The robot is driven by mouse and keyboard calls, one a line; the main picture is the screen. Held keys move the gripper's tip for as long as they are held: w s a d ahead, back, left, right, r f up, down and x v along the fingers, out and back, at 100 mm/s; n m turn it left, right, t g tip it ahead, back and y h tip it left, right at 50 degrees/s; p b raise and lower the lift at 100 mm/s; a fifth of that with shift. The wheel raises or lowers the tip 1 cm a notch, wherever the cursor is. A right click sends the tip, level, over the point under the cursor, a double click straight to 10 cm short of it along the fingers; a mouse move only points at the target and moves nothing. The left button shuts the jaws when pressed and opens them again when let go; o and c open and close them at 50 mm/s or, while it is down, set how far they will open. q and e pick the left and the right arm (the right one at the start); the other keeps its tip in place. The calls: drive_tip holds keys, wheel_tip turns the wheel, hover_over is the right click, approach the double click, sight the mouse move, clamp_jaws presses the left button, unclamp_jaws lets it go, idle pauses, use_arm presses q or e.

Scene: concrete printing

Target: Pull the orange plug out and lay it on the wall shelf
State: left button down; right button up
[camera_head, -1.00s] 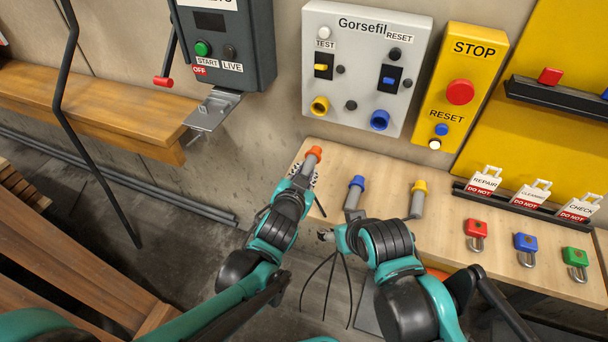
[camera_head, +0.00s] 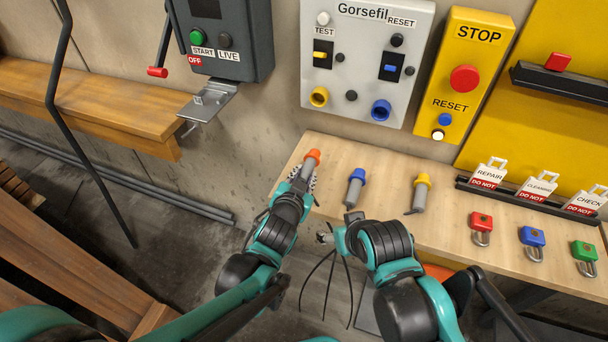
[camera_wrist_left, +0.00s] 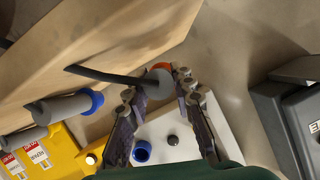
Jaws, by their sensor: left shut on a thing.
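The orange plug (camera_head: 312,158), a grey body with an orange end, is in my left gripper (camera_head: 303,183) over the left end of the wooden wall shelf (camera_head: 333,150). The left wrist view also shows the plug (camera_wrist_left: 158,80) between the fingers of my left gripper (camera_wrist_left: 160,86), with a dark cable trailing from it. I cannot tell whether the plug touches the shelf. The orange plug is out of the sockets on the grey Gorsefil panel (camera_head: 350,60). My right gripper (camera_head: 325,238) is low in front of the shelf, apart from the plugs; its jaws are too small to judge.
A blue plug (camera_head: 355,187) and a yellow plug (camera_head: 421,193) lie on the shelf. Red, blue and green padlocks (camera_head: 481,225) lie further right, below a rack of tags (camera_head: 525,199). A yellow STOP box (camera_head: 465,75) hangs above. Bare shelf lies between the plugs.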

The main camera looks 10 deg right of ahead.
use_arm(q)
drive_tip(key=shift+f, duration=1.2)
drive_tip(key=c, duration=1.2)
unclamp_jaws()
drive_tip(key=shift+s, duration=0.15)
drive_tip(key=v, duration=1.1)
drive_tip(key=shift+s+a+r, duration=0.2)
drive_tip(key=shift+s, duration=0.15)
